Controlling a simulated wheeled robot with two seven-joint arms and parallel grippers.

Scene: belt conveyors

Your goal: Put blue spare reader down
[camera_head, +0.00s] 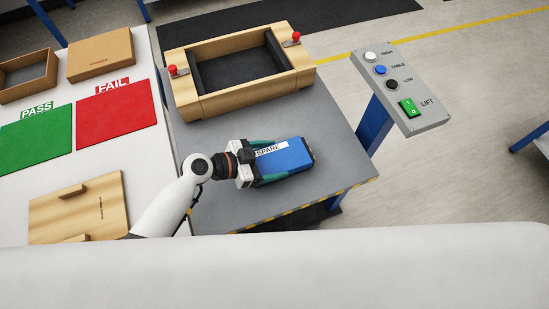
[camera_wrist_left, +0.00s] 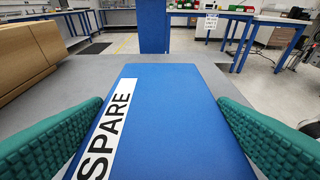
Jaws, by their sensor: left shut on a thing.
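The blue spare reader (camera_head: 289,158) is a blue box with a white SPARE label, at the front part of the grey table (camera_head: 335,150). My left gripper (camera_head: 277,162) is shut on it, with a green finger along each long side. In the left wrist view the reader (camera_wrist_left: 175,115) fills the middle, flat side up, between the green padded fingers. I cannot tell whether its underside touches the table. My right gripper is not in view.
A wooden frame (camera_head: 195,108) with red clamps stands behind the reader. A control panel (camera_head: 408,90) with buttons is at the right. A white table with a green PASS mat (camera_head: 38,138) and a red FAIL mat (camera_head: 117,115) is at the left. Grey table surface around the reader is clear.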

